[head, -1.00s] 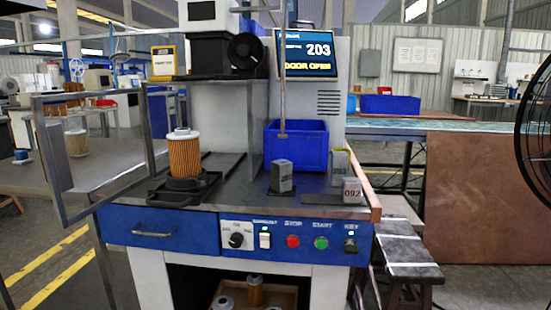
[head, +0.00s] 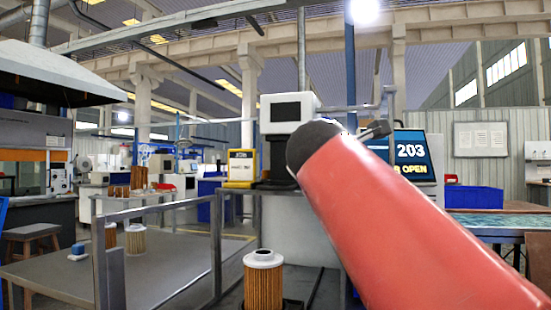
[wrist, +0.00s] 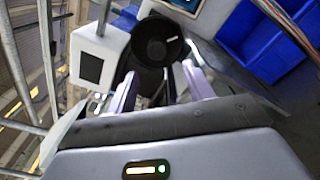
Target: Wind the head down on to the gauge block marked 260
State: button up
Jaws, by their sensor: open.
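The machine's white head (head: 289,112) with a dark screen stands ahead in the head view, and it also shows in the wrist view (wrist: 90,66). The black handwheel (wrist: 158,42) on its side is at the upper middle of the wrist view. My gripper (wrist: 160,72) is open, its two fingers pointing at the wheel's near edge; I cannot tell whether they touch it. My red arm link hides the wheel and gripper in the head view. The display (head: 410,152), partly covered, reads 203 with an open message. The gauge blocks are not in view now.
A filter cartridge (head: 263,280) stands upright below the head. The open door frame (head: 160,255) stands to its left. A blue bin (wrist: 268,38) is at the upper right of the wrist view. A yellow-edged job sign (head: 241,167) is behind.

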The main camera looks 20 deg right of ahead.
jog(key=x, duration=0.2)
jog(key=p+x, duration=0.1)
jog(key=x, duration=0.5)
jog(key=shift+s+r, duration=0.1)
jog(key=shift+r, duration=0.3)
jog(key=c, duration=1)
